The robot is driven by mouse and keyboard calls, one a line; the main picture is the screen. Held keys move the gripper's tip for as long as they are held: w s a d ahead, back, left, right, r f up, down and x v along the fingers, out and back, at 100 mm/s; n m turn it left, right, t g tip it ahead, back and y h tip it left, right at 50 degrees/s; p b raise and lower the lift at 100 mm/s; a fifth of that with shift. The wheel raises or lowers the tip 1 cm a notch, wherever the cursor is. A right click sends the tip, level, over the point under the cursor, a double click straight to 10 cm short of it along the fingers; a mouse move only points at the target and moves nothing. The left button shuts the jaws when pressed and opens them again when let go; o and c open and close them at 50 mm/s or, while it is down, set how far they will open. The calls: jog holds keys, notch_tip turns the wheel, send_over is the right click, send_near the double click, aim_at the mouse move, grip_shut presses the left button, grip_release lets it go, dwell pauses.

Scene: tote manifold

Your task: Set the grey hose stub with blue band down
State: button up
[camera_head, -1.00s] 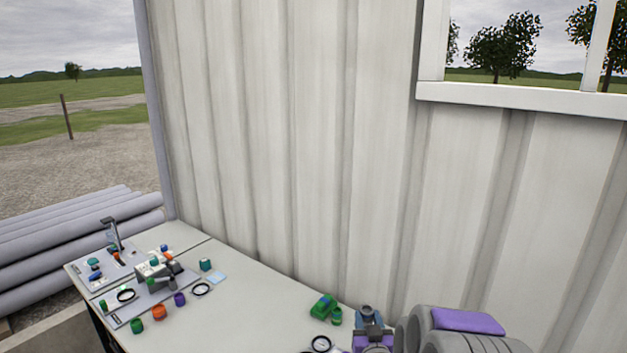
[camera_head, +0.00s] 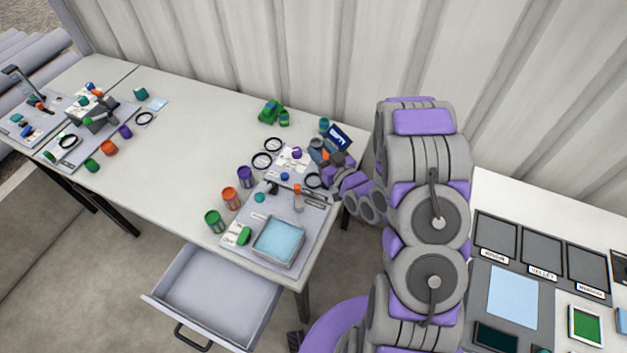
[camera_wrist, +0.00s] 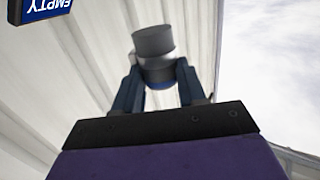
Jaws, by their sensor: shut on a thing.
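My gripper (camera_wrist: 158,82) is shut on the grey hose stub (camera_wrist: 154,42) in the wrist view, with a dark finger on each side of it. The stub stands up out of the jaws, slightly tilted, and its lower part is partly hidden by the fingers. In the head view my gripper (camera_head: 322,153) is over the back right end of the near bench (camera_head: 190,140), by a blue sign (camera_head: 339,137). The stub is too small there to tell apart, and I cannot tell whether it touches anything.
A grey board with a blue-filled tray (camera_head: 279,243) lies at the bench's right end. Purple, orange and green cans (camera_head: 231,198) stand left of it. An open drawer (camera_head: 215,290) juts out below. A panel (camera_head: 540,270) with dark squares is at right. The bench middle is clear.

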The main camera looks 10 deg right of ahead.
jog(key=s+a+f+n+g+y, duration=0.1)
jog(key=s+f+y, duration=0.1)
jog(key=s, duration=0.3)
jog(key=s+a+f+n+g+y, duration=0.1)
jog(key=s+f+n, duration=0.1)
jog(key=s, duration=0.3)
jog(key=s+a+f+n+g+y, duration=0.1)
jog(key=s+f+y, duration=0.1)
jog(key=s, duration=0.3)
jog(key=shift+s+a+f+y, duration=0.2)
jog(key=shift+f+y, duration=0.1)
jog(key=shift+f, duration=0.25)
jog(key=shift+s+a+n+g, duration=0.15)
jog(key=shift+s+n+g, duration=0.15)
jog(key=shift+s, duration=0.2)
